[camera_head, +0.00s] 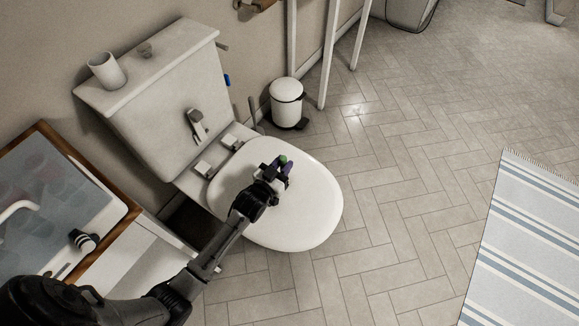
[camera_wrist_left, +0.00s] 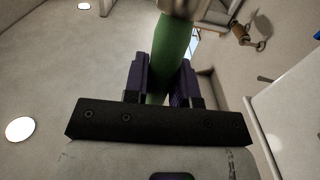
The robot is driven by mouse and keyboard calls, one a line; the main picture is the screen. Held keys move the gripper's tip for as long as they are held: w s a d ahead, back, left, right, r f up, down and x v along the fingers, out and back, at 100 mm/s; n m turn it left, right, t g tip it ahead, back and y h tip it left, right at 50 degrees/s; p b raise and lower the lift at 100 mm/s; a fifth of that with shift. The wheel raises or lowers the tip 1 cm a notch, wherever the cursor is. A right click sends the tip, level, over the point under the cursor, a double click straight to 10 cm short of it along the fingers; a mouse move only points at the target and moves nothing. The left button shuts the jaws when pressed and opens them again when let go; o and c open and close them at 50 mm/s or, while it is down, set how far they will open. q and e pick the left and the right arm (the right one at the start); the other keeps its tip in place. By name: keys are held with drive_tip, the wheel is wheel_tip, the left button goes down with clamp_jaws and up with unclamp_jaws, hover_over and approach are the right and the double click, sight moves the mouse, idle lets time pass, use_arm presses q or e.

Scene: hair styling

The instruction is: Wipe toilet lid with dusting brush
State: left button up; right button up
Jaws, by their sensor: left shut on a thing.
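The toilet lid (camera_head: 312,212) is white, rounded and closed, in the middle of the head view. My left gripper (camera_head: 279,168) is over the upper middle of the lid. It is shut on the dusting brush, of which only a small green bit (camera_head: 283,159) shows there. In the left wrist view the brush's green handle (camera_wrist_left: 175,50) stands between the purple fingers (camera_wrist_left: 163,80), with a pale metallic collar at the top edge. The bristles are hidden, so I cannot tell whether they touch the lid. My right gripper is not in view.
The toilet tank (camera_head: 150,115) stands behind the lid, with a white cup (camera_head: 106,70) on top. A sink counter (camera_head: 125,255) is at the left. A white bin (camera_head: 287,100) stands behind. The tiled floor at right is clear up to a striped rug (camera_head: 525,250).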

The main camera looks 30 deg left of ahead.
use_arm(q)
drive_tip(key=a+r+p, duration=0.4)
drive_tip(key=r+p, duration=0.3)
drive_tip(key=r, duration=0.1)
drive_tip(key=shift+p, duration=0.35)
idle(0.9)
